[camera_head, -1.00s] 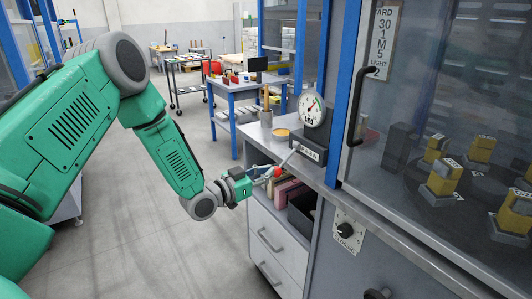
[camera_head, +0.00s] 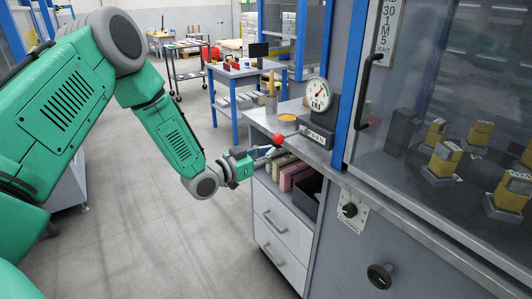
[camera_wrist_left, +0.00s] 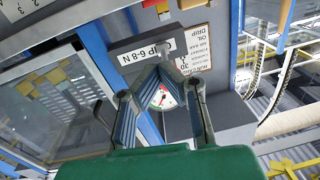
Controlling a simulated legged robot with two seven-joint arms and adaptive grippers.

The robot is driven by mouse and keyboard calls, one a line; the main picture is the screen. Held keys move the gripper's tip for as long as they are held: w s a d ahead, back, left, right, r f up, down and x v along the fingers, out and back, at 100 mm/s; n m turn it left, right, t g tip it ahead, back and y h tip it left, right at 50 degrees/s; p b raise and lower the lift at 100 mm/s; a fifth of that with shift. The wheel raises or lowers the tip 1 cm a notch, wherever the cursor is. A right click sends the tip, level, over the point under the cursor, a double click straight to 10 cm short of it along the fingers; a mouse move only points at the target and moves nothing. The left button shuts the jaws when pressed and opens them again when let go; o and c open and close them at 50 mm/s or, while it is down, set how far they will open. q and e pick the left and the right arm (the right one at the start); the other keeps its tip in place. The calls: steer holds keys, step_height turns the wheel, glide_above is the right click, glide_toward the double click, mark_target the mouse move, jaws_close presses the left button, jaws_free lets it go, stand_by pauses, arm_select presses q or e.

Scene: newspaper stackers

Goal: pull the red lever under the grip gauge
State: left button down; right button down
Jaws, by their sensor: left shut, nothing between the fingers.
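The grip gauge (camera_head: 317,93) is a round white dial on a dark block at the cabinet's edge. Below it a thin lever with a red ball knob (camera_head: 278,139) sticks out to the left, nearly level. My left gripper (camera_head: 267,153) is shut and empty, just below and left of the knob; whether it touches the knob I cannot tell. In the left wrist view the shut fingers (camera_wrist_left: 163,70) meet at the top, with the gauge dial (camera_wrist_left: 164,97) behind them. The lever does not show clearly there. My right gripper is not in view.
A small label (camera_head: 317,136) sits on the gauge's base. Pink and brown items (camera_head: 290,175) fill the open shelf beneath. A glass cabinet with a black handle (camera_head: 364,104) stands to the right. The floor (camera_head: 150,230) on the left is clear.

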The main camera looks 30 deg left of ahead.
arm_select(q)
steer(key=f+v, duration=0.1)
steer(key=v, duration=0.9)
steer(key=shift+a, duration=0.3)
steer(key=shift+w+d, duration=0.15)
steer(key=shift+d, duration=0.2)
steer(key=shift+a, duration=0.1)
